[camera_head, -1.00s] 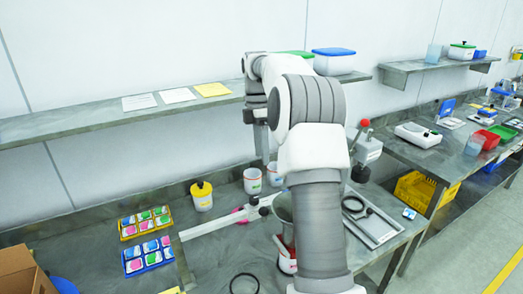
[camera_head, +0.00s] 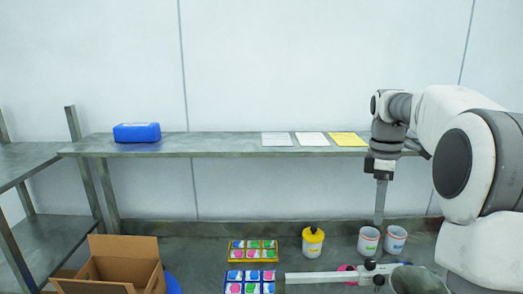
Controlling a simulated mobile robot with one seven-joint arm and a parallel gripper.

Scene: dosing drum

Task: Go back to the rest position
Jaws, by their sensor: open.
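My arm comes in from the right edge and bends down at the wrist. My gripper (camera_head: 379,168) hangs small and dark in front of the shelf's front edge, above the bench. It is open, and I see nothing held in it. The fingers are too small to make out well.
The shelf (camera_head: 210,147) carries a blue box (camera_head: 137,132), two white sheets and a yellow sheet (camera_head: 347,139). Below are card trays (camera_head: 252,244), a yellow-lidded jar (camera_head: 312,242), two white cups (camera_head: 368,241), a pale bar (camera_head: 325,277) and a grey funnel-like vessel (camera_head: 417,281). A cardboard box (camera_head: 122,265) stands lower left.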

